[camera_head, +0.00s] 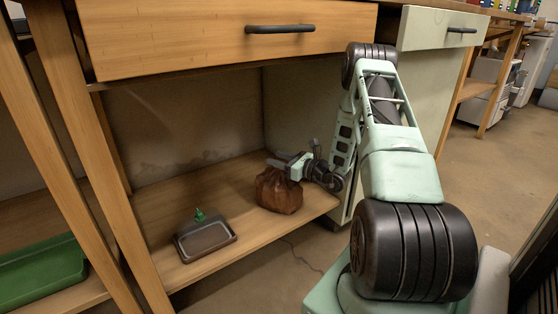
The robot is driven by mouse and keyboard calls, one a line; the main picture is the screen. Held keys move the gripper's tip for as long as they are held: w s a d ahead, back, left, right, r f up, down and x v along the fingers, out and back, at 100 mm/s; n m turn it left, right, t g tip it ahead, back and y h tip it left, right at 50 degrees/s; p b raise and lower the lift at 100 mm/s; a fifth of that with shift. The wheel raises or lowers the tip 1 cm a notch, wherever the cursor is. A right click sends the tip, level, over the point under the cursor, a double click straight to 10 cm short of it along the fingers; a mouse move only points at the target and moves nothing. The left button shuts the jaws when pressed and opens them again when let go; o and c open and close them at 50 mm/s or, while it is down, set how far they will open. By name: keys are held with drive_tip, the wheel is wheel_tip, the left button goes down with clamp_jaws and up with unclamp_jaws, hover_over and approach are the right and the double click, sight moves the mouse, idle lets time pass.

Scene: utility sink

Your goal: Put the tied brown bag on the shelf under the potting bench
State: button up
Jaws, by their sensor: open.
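The brown bag (278,192) sits upright on the wooden shelf (240,236) under the potting bench (215,42), toward the shelf's right end. My gripper (284,165) is at the top of the bag, reaching in from the right. The jaws are open, with a finger showing at the bag's upper left. The bag's tied top is mostly hidden by the gripper, and I cannot tell whether the fingers touch it.
A dark tray (190,251) with a small green item (200,215) lies left of the bag on the shelf. A green tray (40,272) is at the far left. The bench drawer overhangs the shelf, and a wooden leg (95,160) stands at left. Bare shelf lies behind the dark tray.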

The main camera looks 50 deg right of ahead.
drive_tip(key=s+d+p, duration=0.2)
drive_tip(key=s+p, duration=0.2)
drive_tip(key=s, duration=0.8)
drive_tip(key=shift+p, duration=0.4)
drive_tip(key=shift+w, duration=0.1)
